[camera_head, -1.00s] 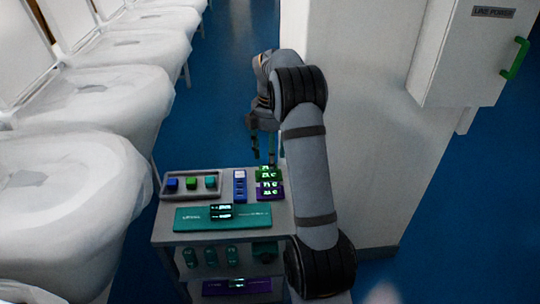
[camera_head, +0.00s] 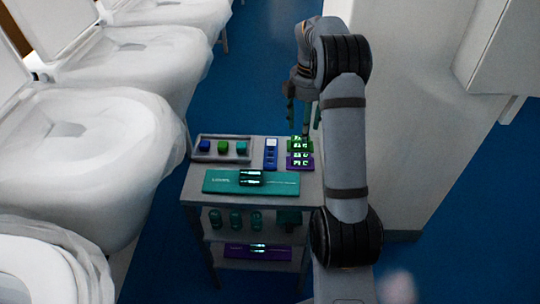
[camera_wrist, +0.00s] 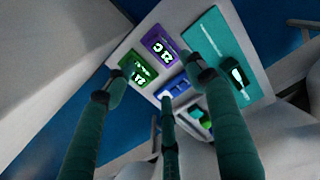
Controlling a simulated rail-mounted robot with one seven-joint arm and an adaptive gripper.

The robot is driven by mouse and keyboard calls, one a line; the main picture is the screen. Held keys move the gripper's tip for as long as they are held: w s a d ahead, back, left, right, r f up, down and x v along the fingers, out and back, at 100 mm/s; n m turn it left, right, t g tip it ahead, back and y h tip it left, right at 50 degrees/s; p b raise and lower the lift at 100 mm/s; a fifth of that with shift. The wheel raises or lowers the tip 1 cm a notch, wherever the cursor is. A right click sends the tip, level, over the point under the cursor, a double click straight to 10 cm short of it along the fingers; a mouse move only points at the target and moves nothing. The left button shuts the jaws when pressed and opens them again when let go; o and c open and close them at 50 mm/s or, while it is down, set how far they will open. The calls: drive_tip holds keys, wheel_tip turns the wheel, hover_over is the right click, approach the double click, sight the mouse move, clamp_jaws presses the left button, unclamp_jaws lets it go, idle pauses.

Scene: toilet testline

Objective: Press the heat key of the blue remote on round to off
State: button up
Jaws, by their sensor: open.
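The blue remote (camera_head: 270,154) with a pale top end lies on the cart top, between the grey tray of cubes and the lit displays. In the wrist view the blue remote (camera_wrist: 173,88) shows partly, between my dark green fingers. Its key labels and its on/off state are too small to read. My gripper (camera_head: 303,122) points down above the back right of the cart top, near the green display and to the right of the remote. In the wrist view my gripper (camera_wrist: 162,82) is open, its fingers spread with nothing held.
A green display (camera_head: 299,145) and a purple display (camera_head: 299,162) lie right of the remote. A grey tray (camera_head: 222,157) holds cubes. A teal board (camera_head: 220,183) with a dark device lies in front. White toilets (camera_head: 90,140) line the left; a white wall stands right.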

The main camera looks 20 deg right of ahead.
drive_tip(key=shift+c, duration=1.2)
clamp_jaws()
idle(0.6)
